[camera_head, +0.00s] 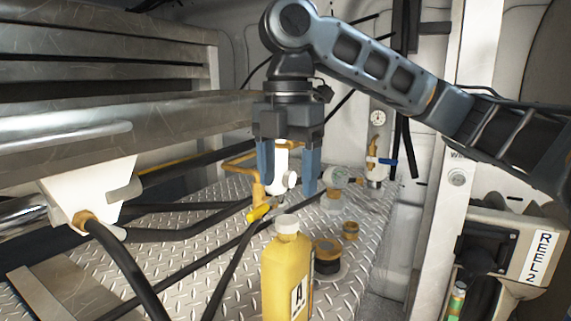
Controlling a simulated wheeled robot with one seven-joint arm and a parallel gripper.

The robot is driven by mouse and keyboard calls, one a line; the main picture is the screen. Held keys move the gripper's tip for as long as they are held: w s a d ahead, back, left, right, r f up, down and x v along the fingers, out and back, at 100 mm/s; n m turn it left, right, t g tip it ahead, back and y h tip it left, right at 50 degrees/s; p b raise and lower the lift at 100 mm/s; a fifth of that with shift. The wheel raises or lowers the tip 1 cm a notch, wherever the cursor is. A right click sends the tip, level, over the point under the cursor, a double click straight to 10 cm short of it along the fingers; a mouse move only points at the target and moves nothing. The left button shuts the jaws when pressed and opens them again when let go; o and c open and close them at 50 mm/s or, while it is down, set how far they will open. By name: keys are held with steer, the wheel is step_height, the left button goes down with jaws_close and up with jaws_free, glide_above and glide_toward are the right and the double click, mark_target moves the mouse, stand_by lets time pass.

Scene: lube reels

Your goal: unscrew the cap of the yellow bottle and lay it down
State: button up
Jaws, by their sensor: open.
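The yellow bottle (279,277) stands upright at the front of the diamond-plate deck, with a label marked "A" on its right side. Its white cap (287,224) sits on top of the neck. My gripper (289,182) points down with its two blue fingers spread, above and behind the cap in the picture. The fingers do not touch the bottle or cap. A white fitting shows between the fingers, apparently behind them; its exact distance from them I cannot tell.
A dark round item with an amber top (327,258) and a small amber fitting (350,230) are right of the bottle. Black hoses (125,270) cross the deck on the left. Reel 2 (515,250) is at right.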

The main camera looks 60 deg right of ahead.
mark_target(287, 220)
steer(key=shift+f, duration=3.2)
steer(key=c, duration=1.1)
steer(key=n, duration=0.5)
steer(key=shift+n, duration=0.5)
steer(key=n, duration=0.4)
steer(key=shift+b, duration=0.3)
steer(key=shift+f+n, duration=0.1)
steer(key=shift+n, duration=0.3)
